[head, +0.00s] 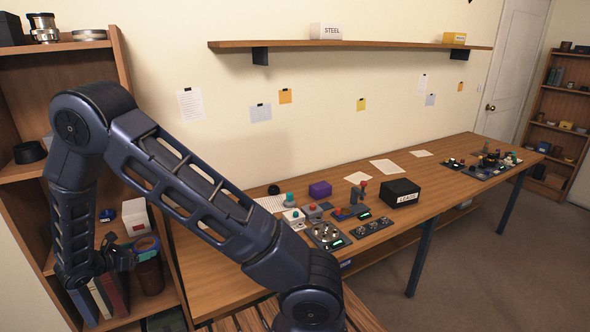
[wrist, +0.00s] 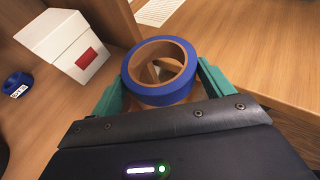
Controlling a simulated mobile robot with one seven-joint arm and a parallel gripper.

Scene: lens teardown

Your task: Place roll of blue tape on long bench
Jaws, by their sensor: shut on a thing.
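My gripper (head: 128,258) is at the lower left in the head view, by the wooden shelf unit. In the wrist view my gripper (wrist: 160,86) has its teal fingers shut on the roll of blue tape (wrist: 158,97), one on each side. The roll has a brown core and its open centre faces the camera. In the head view the roll (head: 147,243) is small and partly hidden. The long bench (head: 235,264) runs along the wall to the right of my gripper, and a wooden surface that looks like it fills the right of the wrist view.
A white box with a red label (head: 136,218) stands on the shelf, near a dark blue ring (wrist: 17,84). Books (head: 108,297) and a brown cup (head: 150,277) are close to my gripper. Devices and a black box (head: 400,193) crowd the bench's middle; its left front is barer.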

